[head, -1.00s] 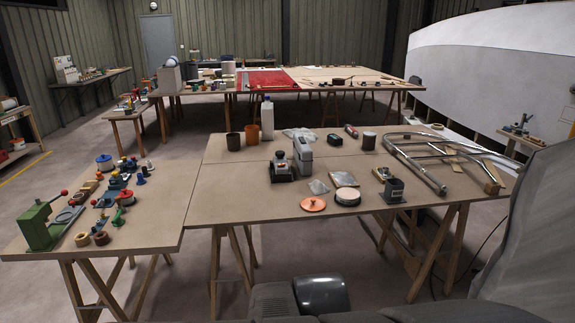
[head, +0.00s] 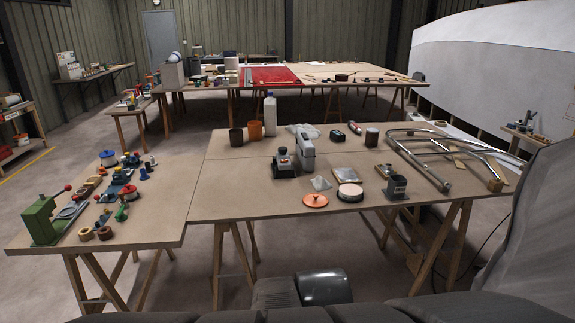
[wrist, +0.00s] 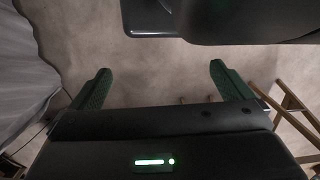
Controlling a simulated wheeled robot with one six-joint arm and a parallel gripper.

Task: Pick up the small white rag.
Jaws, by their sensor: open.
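A small, pale, flat rag-like piece (head: 320,183) lies on the near table, just right of the grey and black tool and behind the copper lid. A larger crumpled whitish piece (head: 303,131) lies farther back, right of the white bottle. Both are too small to tell their material for sure. My gripper (wrist: 160,68) shows in the wrist view with its two green fingers wide apart and nothing between them. It is over bare floor, and neither pale piece shows in that view.
The near table (head: 235,195) carries a copper lid (head: 315,200), a white bottle (head: 270,115), a steel tube frame (head: 420,165) and several tins. Its front left is clear. A large grey draped shape (head: 535,225) stands close at right. Trestle legs show in the wrist view.

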